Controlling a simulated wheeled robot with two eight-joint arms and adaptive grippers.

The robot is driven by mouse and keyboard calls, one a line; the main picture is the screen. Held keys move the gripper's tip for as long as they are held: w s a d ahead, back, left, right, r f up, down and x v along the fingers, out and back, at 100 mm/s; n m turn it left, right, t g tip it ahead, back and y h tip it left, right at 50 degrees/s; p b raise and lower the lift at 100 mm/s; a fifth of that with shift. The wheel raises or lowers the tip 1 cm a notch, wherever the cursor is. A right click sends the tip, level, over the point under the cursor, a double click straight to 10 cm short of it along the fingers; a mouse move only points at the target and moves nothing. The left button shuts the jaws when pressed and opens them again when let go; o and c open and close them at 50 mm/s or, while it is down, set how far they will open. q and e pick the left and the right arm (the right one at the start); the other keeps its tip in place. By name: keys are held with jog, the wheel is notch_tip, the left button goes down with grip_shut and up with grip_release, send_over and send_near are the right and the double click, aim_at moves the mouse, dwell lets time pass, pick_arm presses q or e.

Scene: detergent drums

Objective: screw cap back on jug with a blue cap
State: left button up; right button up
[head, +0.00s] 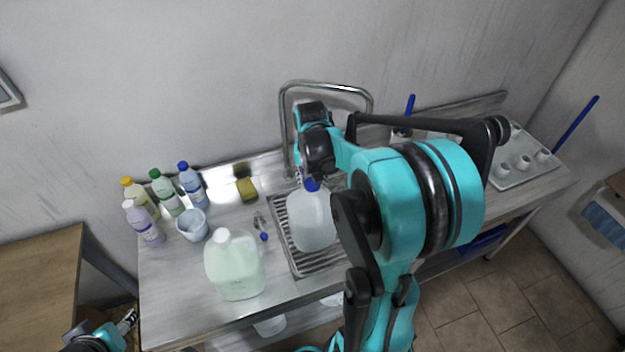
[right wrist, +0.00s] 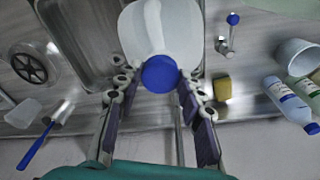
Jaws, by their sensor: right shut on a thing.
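The translucent jug (head: 312,222) stands upright on the slatted drainboard of the metal counter. Its blue cap (head: 311,184) is at the top of its neck. My right gripper (head: 309,174) reaches down from above and is shut on the blue cap. In the right wrist view, the blue cap (right wrist: 160,74) sits between the fingertips (right wrist: 158,84), with the white jug body (right wrist: 160,28) just beyond it. The threads are hidden, so I cannot tell how tight the cap is. My left gripper (head: 125,322) shows only partly at the bottom left, away from the jug.
A pale green jug with a white cap (head: 235,265) stands left of the drainboard. A tall faucet (head: 287,130) rises behind. A white tray (head: 520,162) with cups is at the right.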

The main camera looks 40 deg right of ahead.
jog(key=m, duration=0.5)
jog(key=shift+m+g+b, duration=0.3)
jog(key=shift+m+b, duration=0.05)
jog(key=shift+m, duration=0.05)
jog(key=o, duration=0.5)
jog(key=shift+w, duration=0.1)
jog(key=n, duration=0.4)
jog(key=shift+n, duration=0.9)
